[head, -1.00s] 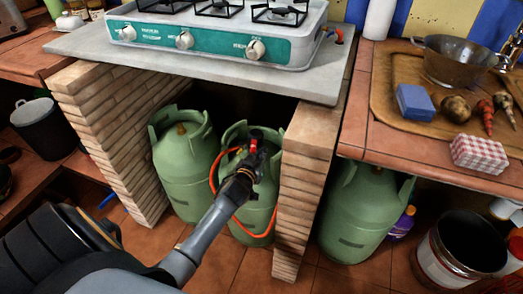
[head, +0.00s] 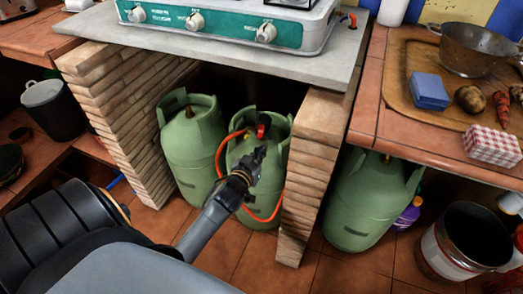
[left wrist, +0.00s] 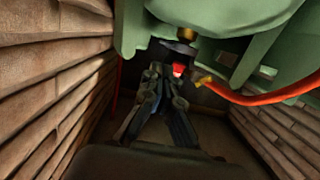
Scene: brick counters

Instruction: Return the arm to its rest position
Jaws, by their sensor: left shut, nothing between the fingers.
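My left gripper (head: 256,158) is in front of the middle green gas cylinder (head: 242,150), under the counter between two brick pillars. Its fingers are shut and empty. In the left wrist view the fingertips (left wrist: 162,72) show close together, below the cylinder's valve area in the picture. A red-topped regulator (head: 263,124) sits on that cylinder with an orange hose (head: 219,156); the regulator's red part also shows in the wrist view (left wrist: 179,69). In the head view the fingertips appear just below the regulator, apart from it. My right gripper is not in view.
A second green cylinder (head: 190,150) stands to the left. Brick pillars (head: 310,150) flank the bay, under a grey slab (head: 90,24) with a stove (head: 225,35). A third cylinder (head: 365,205) and a metal bucket (head: 440,245) stand at right. Open tiled floor (head: 215,260) lies in front.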

